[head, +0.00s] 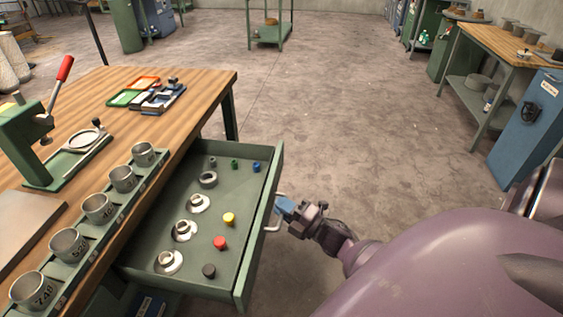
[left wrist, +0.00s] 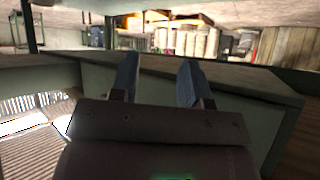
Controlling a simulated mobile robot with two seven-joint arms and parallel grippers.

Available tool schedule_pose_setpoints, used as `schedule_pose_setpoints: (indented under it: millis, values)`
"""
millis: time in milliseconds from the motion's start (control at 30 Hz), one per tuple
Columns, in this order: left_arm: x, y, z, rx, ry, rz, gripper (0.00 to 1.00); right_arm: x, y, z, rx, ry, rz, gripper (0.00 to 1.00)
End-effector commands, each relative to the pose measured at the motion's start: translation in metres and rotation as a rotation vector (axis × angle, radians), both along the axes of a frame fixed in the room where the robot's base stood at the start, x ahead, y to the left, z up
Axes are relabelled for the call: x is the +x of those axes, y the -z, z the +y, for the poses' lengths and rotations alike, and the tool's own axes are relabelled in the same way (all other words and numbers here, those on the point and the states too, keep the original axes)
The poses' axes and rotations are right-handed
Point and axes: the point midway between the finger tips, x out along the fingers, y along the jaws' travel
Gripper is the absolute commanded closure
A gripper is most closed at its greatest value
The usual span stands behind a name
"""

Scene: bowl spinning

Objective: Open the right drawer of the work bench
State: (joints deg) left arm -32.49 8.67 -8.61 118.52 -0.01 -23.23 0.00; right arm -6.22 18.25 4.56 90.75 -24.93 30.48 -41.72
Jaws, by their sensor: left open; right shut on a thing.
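The right drawer (head: 262,215) of the work bench (head: 200,92) is pulled well out, and its inside shows in the head view. Its handle (head: 275,213) is on the front panel. My right gripper (head: 284,208) is shut on this handle at the drawer's outer side. The drawer holds metal rings and several small coloured pieces, among them a red one (head: 219,243) and a yellow one (head: 229,219). My left gripper shows in the left wrist view (left wrist: 158,80), with its two blue fingers apart and nothing between them. It is not seen in the head view.
On the bench stand a green press with a red lever (head: 65,68), a row of metal cups (head: 97,208) and small coloured trays (head: 146,95). A blue cabinet (head: 525,125) stands at the right. The floor beyond the drawer is clear.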

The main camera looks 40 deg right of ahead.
Motion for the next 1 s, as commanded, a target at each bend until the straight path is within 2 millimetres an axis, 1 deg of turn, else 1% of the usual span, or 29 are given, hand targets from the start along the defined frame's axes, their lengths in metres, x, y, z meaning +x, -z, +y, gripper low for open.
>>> schedule_pose_setpoints:
  millis: [33,67,200,467,567,667,1000]
  values:
    - [0.0,0.0,0.0,0.0,0.0,0.0,0.57,0.0,0.001,0.0,0.0,0.001,0.001,1.0]
    - [0.0,0.0,0.0,0.0,0.0,-0.001,0.57,0.0,0.001,0.0,0.0,0.001,0.001,0.84]
    - [0.002,-0.001,0.0,0.0,0.0,-0.003,0.57,0.0,0.0,0.0,0.0,0.0,0.001,0.63]
    - [0.005,-0.002,-0.002,-0.004,-0.001,-0.01,0.57,0.0,0.0,0.0,0.0,0.0,0.0,0.63]
    - [0.005,-0.002,-0.002,-0.006,-0.002,-0.009,0.57,-0.004,0.001,-0.001,0.0,0.001,0.001,0.63]
    - [0.005,-0.002,-0.002,-0.006,-0.002,-0.009,0.57,-0.015,0.003,-0.004,0.0,0.001,0.002,0.63]
    - [0.001,0.002,-0.002,-0.005,-0.004,0.001,0.57,-0.072,0.014,-0.02,0.0,0.002,0.003,0.63]
